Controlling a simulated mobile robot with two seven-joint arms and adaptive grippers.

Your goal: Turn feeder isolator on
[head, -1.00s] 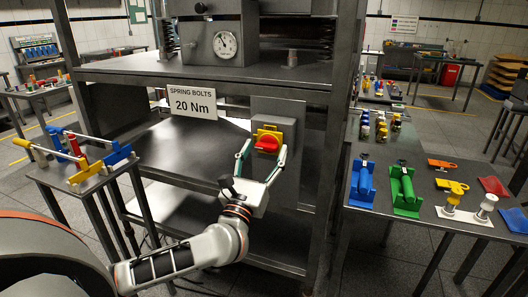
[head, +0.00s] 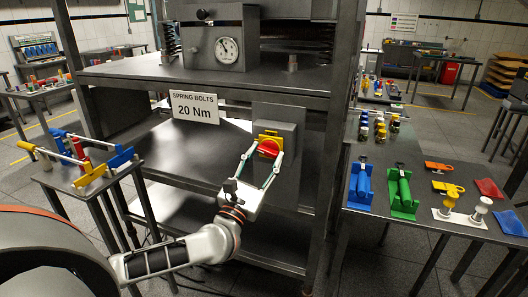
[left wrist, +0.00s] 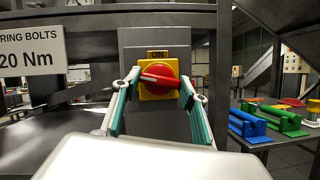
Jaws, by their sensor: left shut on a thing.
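The feeder isolator is a red rotary knob (head: 268,149) on a yellow plate (head: 262,136), fixed to an upright grey box on the metal frame. In the left wrist view the red knob (left wrist: 159,76) has a pale mark pointing left and slightly up. An "ON" label (left wrist: 157,55) sits above it. My left gripper (head: 263,157) is shut on the knob, with one green-lined finger on either side. My right gripper is in neither current view.
A "SPRING BOLTS 20 Nm" sign (head: 195,107) hangs left of the box. A dial gauge (head: 228,50) stands on the upper shelf. The right-hand table (head: 370,225) holds blue and green clamps and small parts. A small table with coloured levers stands at left.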

